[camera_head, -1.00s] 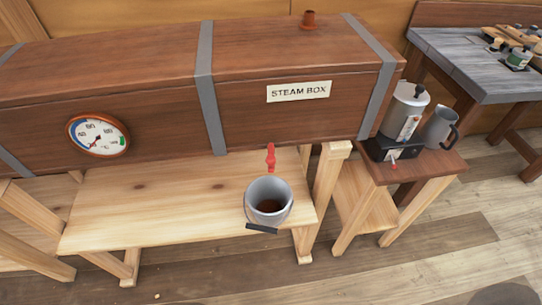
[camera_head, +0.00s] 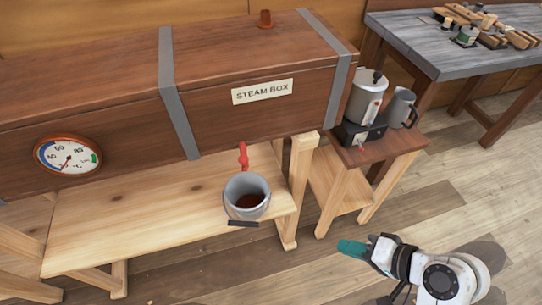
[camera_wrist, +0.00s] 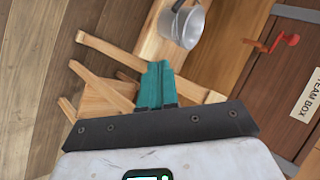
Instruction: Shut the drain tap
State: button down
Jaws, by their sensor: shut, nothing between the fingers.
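The red drain tap (camera_head: 243,156) sticks out from the lower front of the wooden steam box (camera_head: 222,108). Its red handle hangs downward in the head view, above the bucket. In the wrist view the tap (camera_wrist: 287,40) shows at the upper right. A grey metal bucket (camera_head: 246,197) with brown contents stands under the tap on the pale bench. It also shows in the wrist view (camera_wrist: 182,24). My gripper (camera_head: 352,248), with teal fingers, is shut and empty, well to the right of the tap and apart from it. The fingers (camera_wrist: 155,82) also show in the wrist view.
A small side table (camera_head: 378,148) right of the steam box bears a metal boiler (camera_head: 364,97) and a jug (camera_head: 400,108). A grey workbench (camera_head: 440,45) with tools stands behind. The bench legs (camera_head: 293,195) stand near the tap. The floor in front is clear.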

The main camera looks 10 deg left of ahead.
jog(key=w+a+r+y+p, duration=0.1)
jog(key=w+a+r+y, duration=0.25)
jog(key=r, duration=0.35)
jog(key=w+a+r+y, duration=0.2)
jog(key=a+r+y, duration=0.1)
jog(key=a+r, duration=0.3)
jog(key=p, duration=0.2)
send_near(243, 152)
jog(key=a, duration=0.1)
jog(key=s+a, duration=0.2)
jog(key=a, duration=0.1)
jog(key=shift+a+r, duration=0.1)
jog(key=shift+r, duration=0.3)
jog(key=shift+s+a+m, duration=0.1)
jog(key=shift+m, duration=0.2)
